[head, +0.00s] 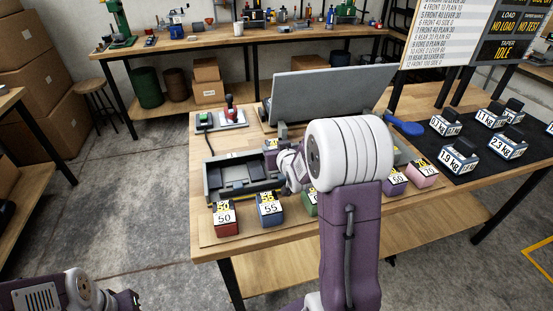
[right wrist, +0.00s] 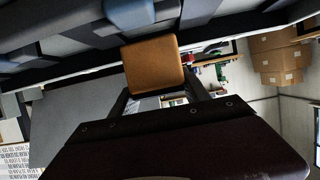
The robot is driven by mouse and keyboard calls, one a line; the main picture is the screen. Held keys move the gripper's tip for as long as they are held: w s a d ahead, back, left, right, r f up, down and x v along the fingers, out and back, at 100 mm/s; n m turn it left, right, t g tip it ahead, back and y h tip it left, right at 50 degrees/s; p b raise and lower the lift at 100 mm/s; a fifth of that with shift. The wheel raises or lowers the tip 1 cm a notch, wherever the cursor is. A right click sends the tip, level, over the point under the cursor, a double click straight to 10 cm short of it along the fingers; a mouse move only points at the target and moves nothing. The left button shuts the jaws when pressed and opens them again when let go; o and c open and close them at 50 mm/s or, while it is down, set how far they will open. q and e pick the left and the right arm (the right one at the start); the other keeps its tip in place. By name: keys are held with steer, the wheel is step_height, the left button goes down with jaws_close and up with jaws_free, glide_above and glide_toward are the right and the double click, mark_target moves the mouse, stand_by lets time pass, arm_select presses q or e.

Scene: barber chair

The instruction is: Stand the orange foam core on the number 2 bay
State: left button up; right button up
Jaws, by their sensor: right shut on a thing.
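My right gripper (right wrist: 157,88) is shut on the orange foam core (right wrist: 153,62), a block with rounded edges that shows between the fingers in the right wrist view. In the head view my right arm covers much of the bench, and I cannot make out the core there. The arm's wrist is at the right side of a dark grey tray-like fixture (head: 213,188). Close beyond the core, the wrist view shows a dark frame with grey and blue parts. I cannot read a bay number 2. Of my left arm only links show at the lower left; its gripper is not in view.
Numbered blocks line the bench front, including red 50 (head: 227,219), blue 55 (head: 270,211) and pink 70 (head: 422,173). A grey panel (head: 325,93) stands behind. Labelled weights (head: 460,158) sit on a black mat at right.

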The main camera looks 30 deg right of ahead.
step_height(320, 180, down, 3)
steer(key=shift+f+b, duration=0.15)
steer(key=shift+b, duration=0.25)
steer(key=shift+d+f, duration=0.1)
steer(key=shift+f, duration=0.25)
steer(key=shift+f, duration=0.1)
steer(key=o, duration=1.4)
